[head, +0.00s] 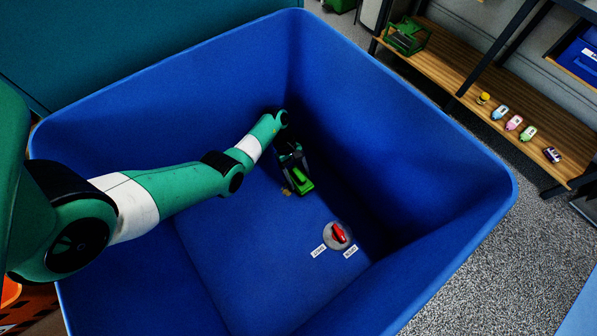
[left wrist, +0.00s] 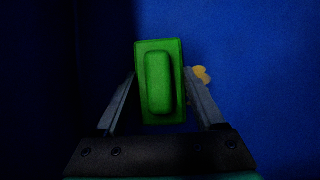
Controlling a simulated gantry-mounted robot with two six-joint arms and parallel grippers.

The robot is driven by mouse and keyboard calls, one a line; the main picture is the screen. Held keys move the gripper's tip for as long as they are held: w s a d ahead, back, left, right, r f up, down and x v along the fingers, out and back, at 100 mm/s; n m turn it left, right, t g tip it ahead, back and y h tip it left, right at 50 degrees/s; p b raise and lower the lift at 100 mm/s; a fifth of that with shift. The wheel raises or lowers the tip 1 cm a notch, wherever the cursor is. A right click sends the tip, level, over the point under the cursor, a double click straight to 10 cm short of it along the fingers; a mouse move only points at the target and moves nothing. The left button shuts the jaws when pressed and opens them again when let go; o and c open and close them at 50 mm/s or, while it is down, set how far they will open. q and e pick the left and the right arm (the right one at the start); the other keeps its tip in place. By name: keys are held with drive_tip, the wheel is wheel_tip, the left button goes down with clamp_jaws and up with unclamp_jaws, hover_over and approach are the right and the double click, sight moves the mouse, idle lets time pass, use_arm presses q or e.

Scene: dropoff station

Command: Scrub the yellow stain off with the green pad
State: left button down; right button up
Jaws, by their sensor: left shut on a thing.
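The green pad (head: 301,181) is inside the blue bin, low near its floor. In the left wrist view the pad (left wrist: 158,82) is a green block with a raised grip along its middle. My left gripper (head: 297,172) is shut on the pad, one finger on each side. The yellow stain (head: 286,191) shows as a small patch on the bin floor at the pad's left edge. In the left wrist view the stain (left wrist: 203,75) shows just right of the pad; part of it may be hidden under the pad. My right gripper is not in view.
The blue bin (head: 438,150) has high walls around my left arm. A round grey plate with a red knob (head: 339,235) and two white labels sits on the bin floor, right of the pad. A wooden shelf (head: 470,98) with small items stands outside. The bin floor's middle is clear.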

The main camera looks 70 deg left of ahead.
use_arm(q)
drive_tip(key=shift+f+b, duration=0.35)
drive_tip(key=shift+f, duration=0.1)
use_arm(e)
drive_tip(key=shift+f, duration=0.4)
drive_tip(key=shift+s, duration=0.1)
